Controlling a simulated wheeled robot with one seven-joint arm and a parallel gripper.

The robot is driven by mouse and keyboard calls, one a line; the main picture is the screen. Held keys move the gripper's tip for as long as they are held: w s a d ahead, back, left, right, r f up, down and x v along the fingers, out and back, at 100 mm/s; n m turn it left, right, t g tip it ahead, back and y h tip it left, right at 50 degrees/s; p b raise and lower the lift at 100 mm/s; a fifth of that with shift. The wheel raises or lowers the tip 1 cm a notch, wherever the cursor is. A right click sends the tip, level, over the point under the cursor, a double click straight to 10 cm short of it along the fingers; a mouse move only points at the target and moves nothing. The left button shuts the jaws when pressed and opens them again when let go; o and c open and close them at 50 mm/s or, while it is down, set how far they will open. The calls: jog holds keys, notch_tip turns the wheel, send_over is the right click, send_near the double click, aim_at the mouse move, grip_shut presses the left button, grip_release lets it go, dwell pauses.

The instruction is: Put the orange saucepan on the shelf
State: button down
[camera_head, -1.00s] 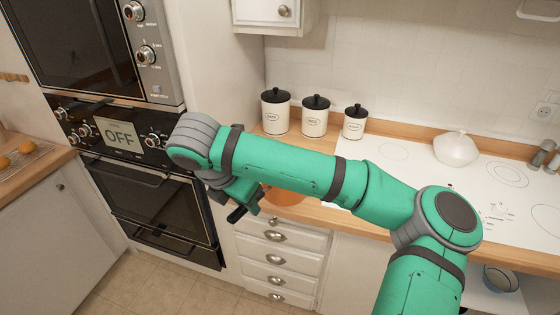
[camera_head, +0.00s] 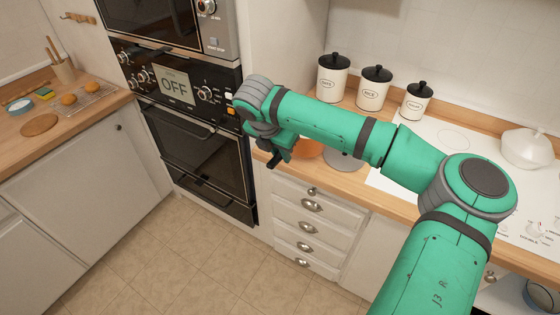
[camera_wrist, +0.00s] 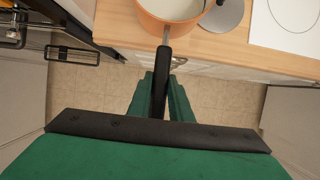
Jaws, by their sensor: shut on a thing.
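The orange saucepan (camera_head: 308,147) is mostly hidden behind my arm in the head view, at the counter's front edge. The wrist view shows its orange rim and pale inside (camera_wrist: 170,10) at the top. Its handle runs down between my fingers. My gripper (camera_wrist: 160,90) is shut on that dark handle; it also shows in the head view (camera_head: 278,152), left of the pan and in front of the ovens. I cannot tell whether the pan touches the counter. An open shelf space (camera_head: 497,299) shows under the counter at the lower right.
A grey disc (camera_head: 343,160) lies on the counter beside the pan. Several black-lidded canisters (camera_head: 372,88) stand behind my arm. The wall oven (camera_head: 200,150) is close on the left. A left counter (camera_head: 65,105) holds food and utensils. The floor (camera_head: 190,265) is clear.

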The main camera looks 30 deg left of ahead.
jog(key=shift+w+a+f, duration=0.3)
jog(key=shift+w+f, duration=0.05)
jog(key=shift+f, duration=0.25)
jog(key=f, duration=0.3)
jog(key=shift+w+a+f, duration=0.2)
jog(key=shift+f, duration=0.15)
jog(key=c, duration=2)
grip_release()
jog(key=shift+f, duration=0.1)
jog(key=o, duration=0.4)
